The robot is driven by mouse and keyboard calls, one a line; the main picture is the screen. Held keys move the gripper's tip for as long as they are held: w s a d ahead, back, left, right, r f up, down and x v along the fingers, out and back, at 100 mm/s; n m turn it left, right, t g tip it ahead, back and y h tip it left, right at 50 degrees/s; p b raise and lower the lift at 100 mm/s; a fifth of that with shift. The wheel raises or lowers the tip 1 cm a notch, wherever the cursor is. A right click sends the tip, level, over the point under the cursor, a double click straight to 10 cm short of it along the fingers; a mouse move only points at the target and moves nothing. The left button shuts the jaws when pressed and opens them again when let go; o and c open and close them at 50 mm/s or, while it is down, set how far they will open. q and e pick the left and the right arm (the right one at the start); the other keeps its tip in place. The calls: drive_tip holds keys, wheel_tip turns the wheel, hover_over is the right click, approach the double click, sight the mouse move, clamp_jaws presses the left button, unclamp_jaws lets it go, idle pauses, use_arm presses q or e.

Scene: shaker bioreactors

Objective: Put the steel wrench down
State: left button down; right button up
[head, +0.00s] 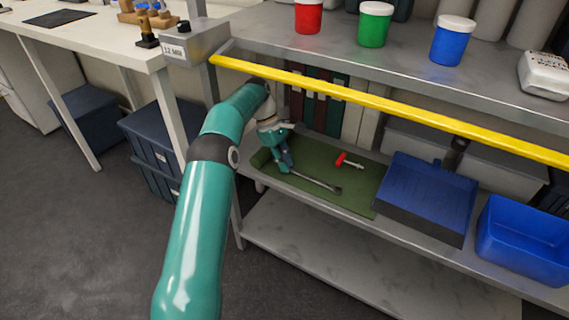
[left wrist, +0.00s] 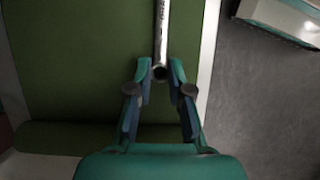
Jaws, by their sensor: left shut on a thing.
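The steel wrench (head: 318,182) is a thin grey bar over the green mat (head: 350,201) on the middle shelf. Its open head points right in the head view. My left gripper (head: 287,167) is shut on the near end of the wrench. In the left wrist view the wrench (left wrist: 161,35) runs up from between the two fingertips of my left gripper (left wrist: 160,74), with the green mat (left wrist: 80,60) behind it. I cannot tell whether the wrench touches the mat. My right gripper is not in view.
A red-handled tool (head: 347,160) lies on the mat, behind the wrench. A blue dustpan (head: 425,190) and a blue bin (head: 525,240) stand to the right. A yellow rail (head: 390,104) crosses above, along the upper shelf edge. Binders (head: 330,102) stand behind the mat.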

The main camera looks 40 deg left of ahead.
use_arm(q)
drive_tip(key=c, duration=1.1)
unclamp_jaws()
drive_tip(key=shift+a+r, duration=0.15)
drive_tip(key=shift+r, duration=0.15)
drive_tip(key=p+v, duration=0.5)
drive_tip(key=v, duration=0.2)
drive_tip(key=shift+p, duration=0.35)
drive_tip(key=shift+f, duration=0.1)
